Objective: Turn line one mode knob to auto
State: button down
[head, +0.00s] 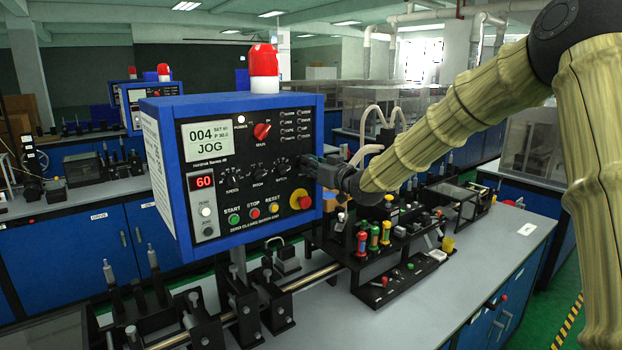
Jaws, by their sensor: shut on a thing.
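The blue control box (237,101) stands at the left centre on a post. Its display (205,142) reads "004" and "JOG". A row of small black knobs (260,174) runs across the panel's middle. My gripper (309,165) is at the right end of this row, against the panel. It is shut on a knob there, which the fingers hide, so I cannot read its pointer or label. My arm reaches in from the right.
A red switch (262,131) sits above the knob row. Green, red and yellow buttons and a red emergency stop (301,199) lie below it. A red beacon (264,68) tops the box. A tool rack (385,250) stands on the grey bench (400,310).

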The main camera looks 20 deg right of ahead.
jog(key=n+b, duration=0.1)
jog(key=b, duration=0.1)
jog(key=n+b, duration=0.1)
jog(key=n, duration=0.1)
jog(key=shift+a+f+n+b, duration=0.1)
jog(key=shift+f+n+b, duration=0.2)
jog(key=shift+b, duration=0.1)
jog(key=n+b, duration=0.2)
jog(key=b, duration=0.1)
jog(key=shift+s+r+n, duration=0.1)
jog(key=shift+r+n, duration=0.05)
jog(key=shift+n, duration=0.25)
jog(key=shift+r, duration=0.1)
jog(key=c, duration=1.8)
grip_release()
jog(key=shift+s, duration=0.15)
jog(key=v, duration=1.1)
jog(key=shift+s, duration=0.35)
